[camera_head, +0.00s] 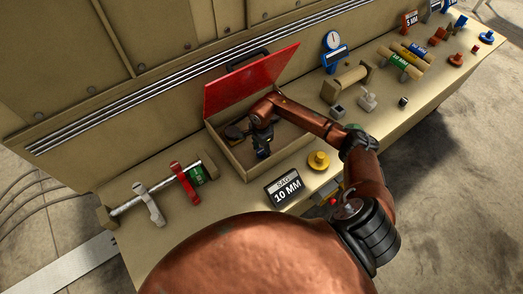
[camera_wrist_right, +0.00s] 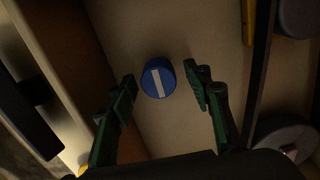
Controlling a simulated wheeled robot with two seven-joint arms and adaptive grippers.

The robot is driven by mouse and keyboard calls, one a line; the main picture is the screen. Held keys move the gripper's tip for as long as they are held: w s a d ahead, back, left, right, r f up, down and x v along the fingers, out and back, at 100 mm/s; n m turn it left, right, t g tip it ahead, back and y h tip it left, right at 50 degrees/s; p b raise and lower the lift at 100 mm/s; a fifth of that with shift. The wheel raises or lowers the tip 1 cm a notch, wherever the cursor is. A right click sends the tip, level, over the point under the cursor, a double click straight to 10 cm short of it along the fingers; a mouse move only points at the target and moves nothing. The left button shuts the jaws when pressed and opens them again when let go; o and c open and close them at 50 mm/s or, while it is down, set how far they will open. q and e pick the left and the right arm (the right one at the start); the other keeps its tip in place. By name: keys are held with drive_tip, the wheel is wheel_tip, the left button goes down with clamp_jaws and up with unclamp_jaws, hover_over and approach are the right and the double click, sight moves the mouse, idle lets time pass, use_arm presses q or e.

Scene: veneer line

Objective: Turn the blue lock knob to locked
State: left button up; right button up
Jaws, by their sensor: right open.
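The blue knob (camera_wrist_right: 158,77) is a round cap with a white bar across its top. In the right wrist view the bar runs nearly up and down, its top leaning slightly left. My right gripper (camera_wrist_right: 162,84) is open, with one green finger on each side of the knob and a visible gap to both. In the head view my right gripper (camera_head: 263,148) points down into the open box with the red lid (camera_head: 250,82); the knob cannot be made out there. My left gripper is not in view.
The box walls (camera_head: 234,160) stand close around my right gripper. A yellow knob (camera_head: 318,161) and a black "10 MM" sign (camera_head: 284,188) are in front of the box. A clamp bar (camera_head: 158,190) lies left. Several fixtures and a blue dial gauge (camera_head: 333,52) stand right.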

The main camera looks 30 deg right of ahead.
drive_tip(key=shift+f, duration=0.15)
drive_tip(key=shift+c, duration=0.2)
drive_tip(key=c, duration=1.1)
